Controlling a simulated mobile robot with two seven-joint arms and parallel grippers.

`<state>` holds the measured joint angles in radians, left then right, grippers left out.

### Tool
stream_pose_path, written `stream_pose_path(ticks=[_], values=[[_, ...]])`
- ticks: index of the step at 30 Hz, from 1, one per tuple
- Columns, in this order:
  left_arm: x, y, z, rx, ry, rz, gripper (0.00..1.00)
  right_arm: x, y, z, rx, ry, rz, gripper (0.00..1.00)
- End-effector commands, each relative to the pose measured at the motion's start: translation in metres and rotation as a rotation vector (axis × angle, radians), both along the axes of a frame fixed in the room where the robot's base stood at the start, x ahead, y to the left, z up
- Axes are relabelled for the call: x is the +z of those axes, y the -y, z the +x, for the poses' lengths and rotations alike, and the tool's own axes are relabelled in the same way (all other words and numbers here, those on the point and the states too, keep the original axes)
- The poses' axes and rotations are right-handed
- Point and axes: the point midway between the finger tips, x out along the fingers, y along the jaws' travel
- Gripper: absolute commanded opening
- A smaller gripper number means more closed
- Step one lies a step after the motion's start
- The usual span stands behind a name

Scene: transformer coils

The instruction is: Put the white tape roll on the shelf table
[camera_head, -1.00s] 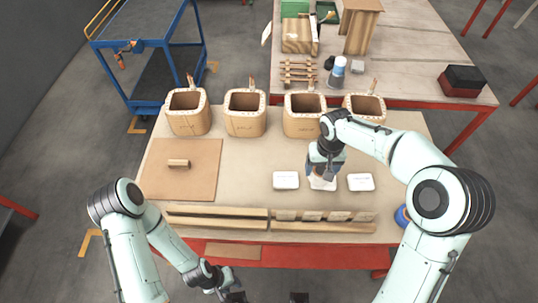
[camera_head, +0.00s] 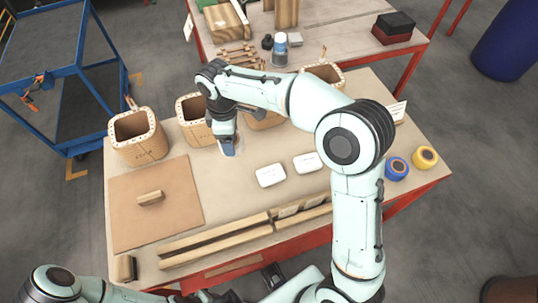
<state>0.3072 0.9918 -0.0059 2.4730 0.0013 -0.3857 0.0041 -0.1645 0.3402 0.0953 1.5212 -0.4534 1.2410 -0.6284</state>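No white tape roll can be made out in the head view. A blue tape roll (camera_head: 396,169) and a yellow tape roll (camera_head: 425,157) lie at the right end of the work table (camera_head: 235,200). My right gripper (camera_head: 228,148) points down at the table in front of the coil boxes, left of two white pads (camera_head: 270,175). Its fingers are small and partly hidden, so I cannot tell whether they hold anything. My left arm is low at the bottom left, and its gripper's fingers cannot be made out clearly. Which piece is the shelf table is unclear.
Several wooden coil boxes (camera_head: 138,136) stand along the table's back. A brown board (camera_head: 155,205) and wooden strips (camera_head: 215,240) lie at left and front. A blue cart (camera_head: 85,75) stands at left. A back table (camera_head: 350,50) holds bottles and boxes. A blue barrel (camera_head: 508,50) stands at right.

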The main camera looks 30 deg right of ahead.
Motion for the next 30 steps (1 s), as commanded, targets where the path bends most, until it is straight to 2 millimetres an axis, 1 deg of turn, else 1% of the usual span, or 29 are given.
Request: stream_pose_path(ticks=[1, 3, 6, 9, 12, 15, 17, 20, 22, 30], values=[[-0.004, 0.0, -0.002, 0.0, -0.002, 0.0, 0.36, 0.012, -0.002, -0.002, 0.127, 0.004, 0.001, 0.41], [-0.007, 0.0, -0.003, 0.0, -0.004, 0.0, 0.36, 0.027, -0.004, -0.005, 0.314, 0.001, 0.001, 0.41], [-0.011, 0.0, -0.005, -0.001, -0.005, 0.0, 0.36, 0.048, -0.006, -0.011, 0.568, -0.004, 0.004, 0.41], [-0.014, 0.0, -0.006, 0.0, -0.007, 0.0, 0.36, 0.066, -0.007, -0.018, 0.786, -0.008, 0.007, 0.41], [-0.016, 0.0, -0.007, 0.0, -0.008, 0.0, 0.36, 0.079, -0.008, -0.023, 0.952, -0.011, 0.011, 0.41], [-0.017, 0.0, -0.007, 0.0, -0.009, -0.001, 0.36, 0.088, -0.009, -0.027, 1.059, -0.012, 0.013, 0.41], [-0.018, 0.0, -0.008, 0.0, -0.009, 0.0, 0.36, 0.089, -0.009, -0.028, 1.097, -0.014, 0.015, 0.41], [-0.021, 0.0, -0.009, 0.0, -0.01, 0.0, 0.36, 0.081, -0.009, -0.03, 1.127, -0.017, 0.016, 0.41], [-0.026, 0.0, -0.01, 0.0, -0.012, 0.0, 0.36, 0.066, -0.008, -0.03, 1.131, -0.018, 0.017, 0.41], [-0.043, 0.0, -0.016, 0.0, -0.018, 0.0, 0.36, -0.008, -0.009, -0.031, 1.128, -0.021, 0.018, 0.41]])
